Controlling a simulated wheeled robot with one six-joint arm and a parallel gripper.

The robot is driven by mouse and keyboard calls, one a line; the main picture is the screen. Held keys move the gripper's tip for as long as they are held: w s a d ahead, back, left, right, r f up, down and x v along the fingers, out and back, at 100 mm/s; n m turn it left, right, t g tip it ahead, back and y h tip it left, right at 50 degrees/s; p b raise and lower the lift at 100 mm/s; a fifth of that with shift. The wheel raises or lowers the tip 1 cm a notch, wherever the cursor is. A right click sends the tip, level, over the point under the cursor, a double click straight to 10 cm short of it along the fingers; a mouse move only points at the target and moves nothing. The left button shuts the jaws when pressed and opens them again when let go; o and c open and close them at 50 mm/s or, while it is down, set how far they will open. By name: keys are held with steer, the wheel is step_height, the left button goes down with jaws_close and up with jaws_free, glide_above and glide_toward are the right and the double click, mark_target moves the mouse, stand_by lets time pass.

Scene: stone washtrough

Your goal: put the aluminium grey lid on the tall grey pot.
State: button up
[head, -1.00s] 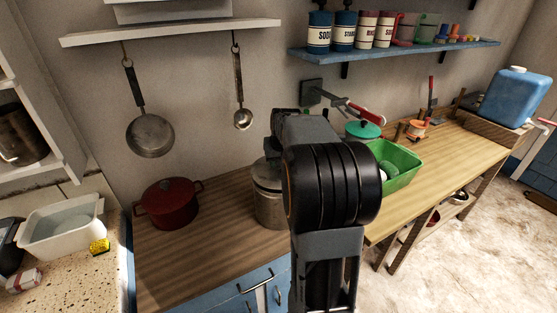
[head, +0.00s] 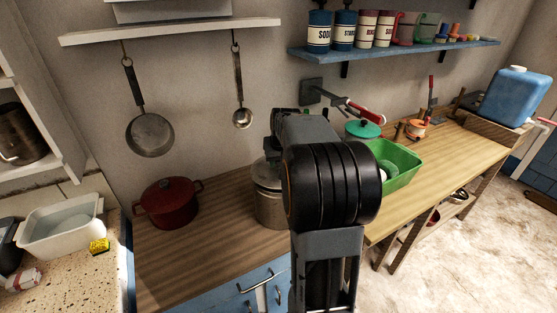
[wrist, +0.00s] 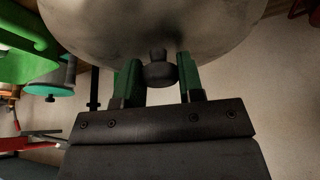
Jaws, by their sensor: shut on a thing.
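The aluminium grey lid (wrist: 110,30) fills the top of the wrist view, a smooth, mottled grey disc with a dark knob. My gripper (wrist: 158,74) has its green fingers on either side of that knob and is shut on it. In the head view the tall grey pot (head: 269,208) stands on the wooden counter, its right side hidden by my arm. A pale grey rounded top shows at the pot's mouth, partly covered by my arm. Whether the lid rests on the rim or hovers there I cannot tell. My gripper is hidden in the head view.
A dark red lidded pot (head: 170,203) stands left of the grey pot. A green tub (head: 398,166) and a teal lid (head: 362,130) are to the right. A pan (head: 150,135) and a ladle (head: 242,118) hang behind. The front of the wooden counter (head: 190,265) is clear.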

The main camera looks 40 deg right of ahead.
steer(key=shift+f+b, duration=0.55)
steer(key=shift+f, duration=0.15)
stand_by(1.4)
stand_by(0.3)
steer(key=o, duration=1.5)
steer(key=shift+r, duration=0.15)
steer(key=shift+r+p, duration=2.65)
steer(key=shift+r, duration=0.75)
